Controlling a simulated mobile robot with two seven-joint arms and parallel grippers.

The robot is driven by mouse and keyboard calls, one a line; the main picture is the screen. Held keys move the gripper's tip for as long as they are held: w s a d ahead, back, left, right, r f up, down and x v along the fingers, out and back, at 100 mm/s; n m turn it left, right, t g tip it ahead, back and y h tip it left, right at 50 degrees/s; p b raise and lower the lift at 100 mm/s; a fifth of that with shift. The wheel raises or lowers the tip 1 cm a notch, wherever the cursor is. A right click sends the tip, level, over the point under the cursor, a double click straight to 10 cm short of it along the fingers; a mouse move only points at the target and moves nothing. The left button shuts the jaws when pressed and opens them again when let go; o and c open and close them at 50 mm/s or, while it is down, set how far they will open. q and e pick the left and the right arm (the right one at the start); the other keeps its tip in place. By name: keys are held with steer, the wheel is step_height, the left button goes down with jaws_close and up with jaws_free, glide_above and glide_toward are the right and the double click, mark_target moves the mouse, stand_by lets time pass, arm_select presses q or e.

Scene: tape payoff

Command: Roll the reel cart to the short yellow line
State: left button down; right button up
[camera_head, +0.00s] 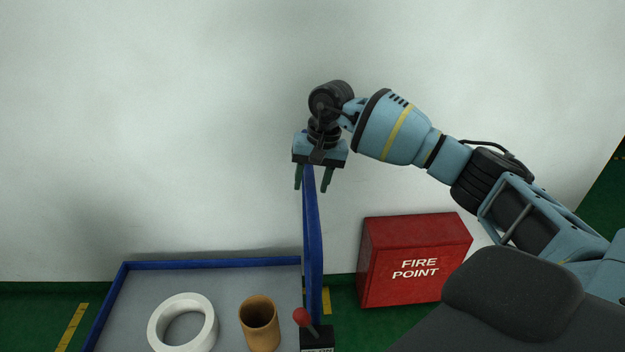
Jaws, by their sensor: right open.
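The reel cart (210,263) has a grey deck with a blue rim and a blue upright handle (313,240) at its right end. A white reel (155,328) and a brown cardboard tube (260,325) are on the deck. My right gripper (312,185) is open and points down, with its green fingers on either side of the top of the handle; I cannot tell whether they touch it. Yellow floor marks show left of the cart (71,328) and just right of the handle (326,300); both are partly seen. My left gripper is out of view.
A red fire point box (412,260) stands against the pale wall (180,120), right of the cart. A lever with a red knob (302,317) on a black box stands by the handle's foot. Green floor (40,305) is clear left of the cart.

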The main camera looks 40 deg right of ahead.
jaws_close()
stand_by(0.3)
steer(key=shift+w+a, duration=0.1)
steer(key=shift+a, duration=0.05)
